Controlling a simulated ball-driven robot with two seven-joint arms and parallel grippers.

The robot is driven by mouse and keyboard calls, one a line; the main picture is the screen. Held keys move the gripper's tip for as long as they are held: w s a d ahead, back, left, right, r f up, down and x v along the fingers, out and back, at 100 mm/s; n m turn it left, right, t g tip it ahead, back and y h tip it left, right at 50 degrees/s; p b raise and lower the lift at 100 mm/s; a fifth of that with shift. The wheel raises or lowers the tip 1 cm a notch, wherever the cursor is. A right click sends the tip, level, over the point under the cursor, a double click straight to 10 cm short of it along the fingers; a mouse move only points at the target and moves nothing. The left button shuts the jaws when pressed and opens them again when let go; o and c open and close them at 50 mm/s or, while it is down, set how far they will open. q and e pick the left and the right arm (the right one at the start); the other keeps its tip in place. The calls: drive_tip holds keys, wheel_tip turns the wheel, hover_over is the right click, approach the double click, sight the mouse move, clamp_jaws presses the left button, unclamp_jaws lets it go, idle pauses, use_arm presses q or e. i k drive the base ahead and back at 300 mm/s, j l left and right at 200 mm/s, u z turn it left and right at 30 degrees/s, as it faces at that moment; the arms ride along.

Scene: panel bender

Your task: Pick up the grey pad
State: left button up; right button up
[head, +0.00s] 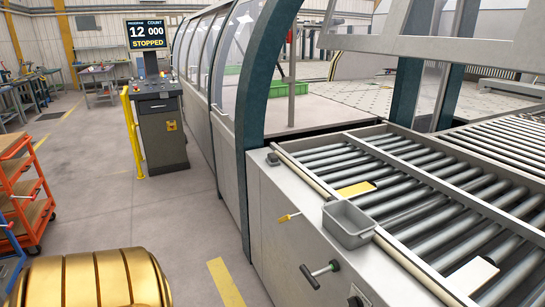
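A small grey block (272,158), which looks like the grey pad, sits on the near left corner of the roller table's metal ledge. It is small in the picture, so I cannot be sure what it is. Neither of my grippers is in view, so nothing is seen touching it.
The roller table (395,146) fills the right side. A grey open bin (348,238) hangs at its front edge. A yellow plate (356,189) and a pale plate (472,278) lie on the rollers. A control console (158,125) with yellow rail (132,130) and orange cart (22,195) stand left.

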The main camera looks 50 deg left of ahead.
sight(271, 158)
drive_tip(key=k+j, duration=0.1)
drive_tip(key=j, duration=0.3)
drive_tip(key=k+j+z, duration=0.1)
drive_tip(key=j, duration=0.3)
drive_tip(key=k+j, duration=0.1)
drive_tip(key=j, duration=0.3)
drive_tip(key=k+j+z, duration=0.1)
drive_tip(key=j, duration=0.3)
